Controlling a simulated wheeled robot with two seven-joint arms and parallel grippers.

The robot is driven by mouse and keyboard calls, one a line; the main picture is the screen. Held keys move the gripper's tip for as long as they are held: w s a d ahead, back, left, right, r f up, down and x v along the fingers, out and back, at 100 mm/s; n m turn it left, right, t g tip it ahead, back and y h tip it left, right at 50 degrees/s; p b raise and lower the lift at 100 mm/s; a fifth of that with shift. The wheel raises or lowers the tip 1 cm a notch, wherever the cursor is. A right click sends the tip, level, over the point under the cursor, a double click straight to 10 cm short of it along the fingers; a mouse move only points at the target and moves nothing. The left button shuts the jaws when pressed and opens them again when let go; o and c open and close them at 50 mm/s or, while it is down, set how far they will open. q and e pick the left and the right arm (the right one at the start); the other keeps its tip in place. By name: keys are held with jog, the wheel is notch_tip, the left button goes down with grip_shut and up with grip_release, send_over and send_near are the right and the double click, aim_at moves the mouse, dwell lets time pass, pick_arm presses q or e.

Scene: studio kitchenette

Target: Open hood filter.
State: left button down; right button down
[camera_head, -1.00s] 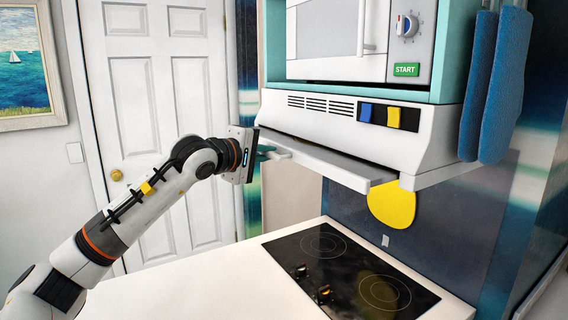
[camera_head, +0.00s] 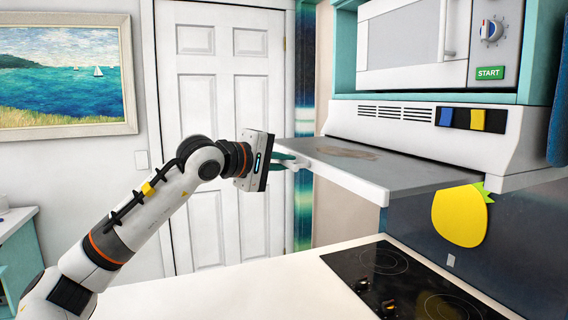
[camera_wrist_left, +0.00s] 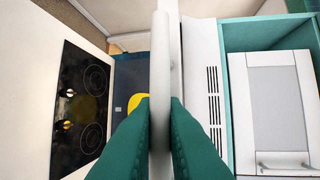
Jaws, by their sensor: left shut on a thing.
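The range hood (camera_head: 430,127) hangs under the microwave. Its filter (camera_head: 385,170) is a flat grey panel with a white front edge, slid well out from the hood toward me. My left gripper (camera_head: 292,162) is at the left end of that front edge, and its green fingers are shut on it. In the left wrist view the fingers (camera_wrist_left: 160,120) press from both sides on the white edge of the filter (camera_wrist_left: 161,55), which stands upright in that picture. The exact grip spot is partly hidden by the fingers. My right gripper is not in view.
Below the filter lie a white counter (camera_head: 240,295) and a black cooktop (camera_head: 410,283) with knobs. A yellow pineapple-shaped piece (camera_head: 460,215) is on the wall behind. The microwave (camera_head: 415,45) sits above. A white door (camera_head: 222,110) stands behind my arm.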

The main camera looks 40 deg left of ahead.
pick_arm(q)
jog(key=c, duration=1.5)
grip_release()
jog(key=b+v, duration=0.4)
jog(key=v, duration=0.8)
